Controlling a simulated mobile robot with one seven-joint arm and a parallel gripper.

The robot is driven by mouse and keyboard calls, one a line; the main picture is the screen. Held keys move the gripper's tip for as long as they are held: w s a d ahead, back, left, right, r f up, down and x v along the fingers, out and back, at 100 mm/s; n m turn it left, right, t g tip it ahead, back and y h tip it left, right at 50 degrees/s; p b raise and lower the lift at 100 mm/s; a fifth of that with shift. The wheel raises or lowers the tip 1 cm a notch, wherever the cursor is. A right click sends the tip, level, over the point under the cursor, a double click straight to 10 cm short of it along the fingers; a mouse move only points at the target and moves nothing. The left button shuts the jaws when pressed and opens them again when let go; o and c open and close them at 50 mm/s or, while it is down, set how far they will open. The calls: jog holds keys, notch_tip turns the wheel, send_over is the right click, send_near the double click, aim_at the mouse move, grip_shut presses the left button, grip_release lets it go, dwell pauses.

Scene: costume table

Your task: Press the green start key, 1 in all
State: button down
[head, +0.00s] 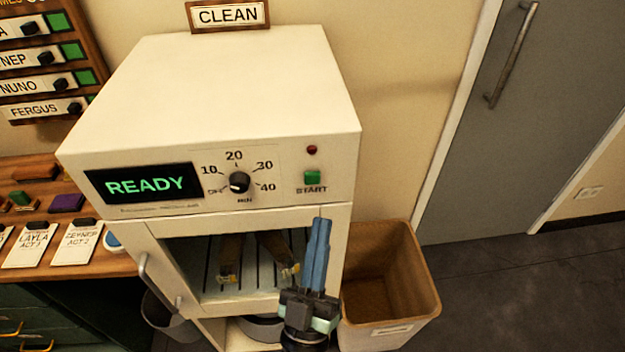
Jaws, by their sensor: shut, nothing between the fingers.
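The display (142,184) reads READY in green. The black dial (239,182) stands between the display and the key, with marks OFF, 10, 20, 30 and 40 MIN.
The cabinet (230,80) has a windowed door (190,285) with a handle at left; brownish items show inside. A tan bin (405,265) is at right. A wooden table (95,255) with cards is at left. Open floor lies at right.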

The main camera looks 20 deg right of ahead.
aim_at(317, 175)
jog(key=w+d+b, duration=0.1)
jog(key=w+b, duration=0.1)
jog(key=w, duration=0.3)
jog(key=shift+w+d, duration=0.35)
jog(key=shift+w, duration=0.05)
jog(key=shift+w+b, duration=0.1)
jog(key=shift+b, duration=0.25)
dwell(1.4)
jog(key=shift+w+d, duration=0.1)
jog(key=shift+w, duration=0.2)
jog(key=shift+w+d+b, duration=0.1)
jog(key=shift+w+b, duration=0.35)
jog(key=shift+b, duration=0.1)
dwell(0.5)
jog(key=shift+s, duration=0.2)
jog(key=shift+s+a+p, duration=0.25)
jog(key=shift+s+p, duration=0.15)
jog(key=shift+s, duration=0.3)
jog(key=shift+s+a+p, duration=0.2)
jog(key=shift+s+p, duration=0.1)
jog(key=shift+s, duration=0.5)
jog(key=shift+s+a+p, duration=0.25)
jog(key=shift+s+p, duration=0.05)
jog(key=shift+s, duration=0.5)
jog(key=shift+s+a+p, duration=0.2)
jog(key=shift+s+p, duration=0.1)
jog(key=shift+s, duration=0.5)
